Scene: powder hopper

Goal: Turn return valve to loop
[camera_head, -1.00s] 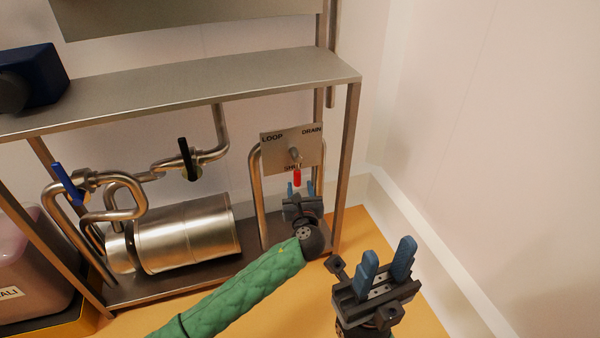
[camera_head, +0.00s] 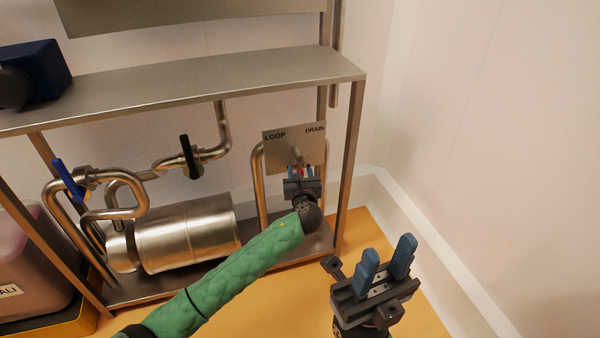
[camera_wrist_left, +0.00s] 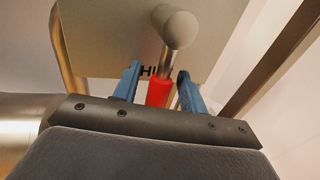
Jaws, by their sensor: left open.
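The return valve is on a metal plate (camera_head: 283,146) marked LOOP at upper left and DRAIN at upper right. A third label below is partly hidden. In the left wrist view the valve's handle (camera_wrist_left: 159,91) has a red grip and a metal stem, pointing down from a round knob (camera_wrist_left: 180,29). My left gripper (camera_head: 302,174) is open at the lower part of the plate. Its blue fingers (camera_wrist_left: 157,88) stand on either side of the red grip, with a visible gap at each side. My right gripper (camera_head: 386,262) is open and empty at lower right, away from the valve.
A steel frame with a shelf (camera_head: 200,86) stands over the valve. Bent pipes flank the plate. A steel cylinder (camera_head: 187,235), a blue-handled valve (camera_head: 68,179) and a black-handled valve (camera_head: 189,158) are to the left. A white wall (camera_head: 480,120) closes the right side.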

